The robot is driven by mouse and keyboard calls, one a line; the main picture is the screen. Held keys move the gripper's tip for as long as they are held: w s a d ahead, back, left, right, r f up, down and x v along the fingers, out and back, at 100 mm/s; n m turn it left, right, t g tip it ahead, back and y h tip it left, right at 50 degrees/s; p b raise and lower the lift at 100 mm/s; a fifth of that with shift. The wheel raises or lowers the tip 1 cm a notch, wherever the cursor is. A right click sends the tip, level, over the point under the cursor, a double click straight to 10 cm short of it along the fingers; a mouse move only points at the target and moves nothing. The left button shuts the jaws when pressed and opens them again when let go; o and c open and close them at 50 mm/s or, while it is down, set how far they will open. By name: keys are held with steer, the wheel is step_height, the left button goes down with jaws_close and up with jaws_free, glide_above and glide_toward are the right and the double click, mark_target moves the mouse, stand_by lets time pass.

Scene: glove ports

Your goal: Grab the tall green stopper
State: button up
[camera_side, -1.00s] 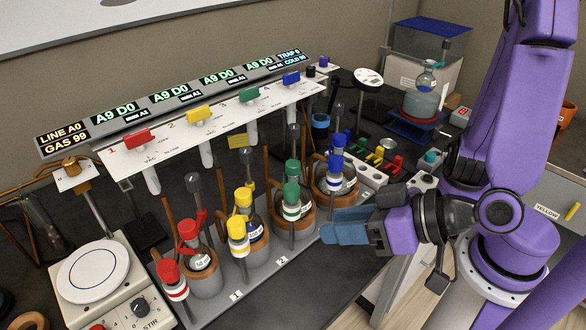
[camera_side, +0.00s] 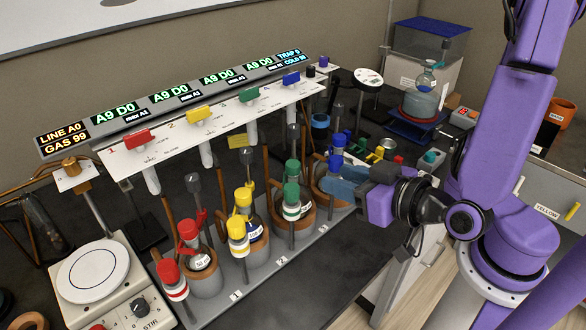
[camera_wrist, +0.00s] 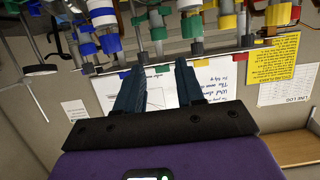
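Two green stoppers stand at the third station in the side view: a rear one (camera_side: 292,167) and a front one with a white band below it (camera_side: 291,190). I cannot tell for sure which is the tall one. Green caps also show in the wrist view (camera_wrist: 157,33), beyond the fingertips. My gripper (camera_side: 328,178) is at the blue station, to the right of the green stoppers and apart from them. In the wrist view my gripper (camera_wrist: 158,70) has its two fingers spread with nothing between them. The fingers hide part of the blue station's flask.
Blue stoppers (camera_side: 335,163) stand close by my fingers. Yellow (camera_side: 238,229) and red stoppers (camera_side: 169,271) stand further left. Upright rods and copper tubes crowd the row. The white valve panel (camera_side: 222,117) runs behind. The dark bench in front of the row is clear.

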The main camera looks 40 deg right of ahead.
mark_target(295, 164)
steer(key=x, duration=1.1)
steer(key=shift+w+f, duration=0.1)
steer(key=shift+w, duration=0.3)
steer(key=c, duration=0.7)
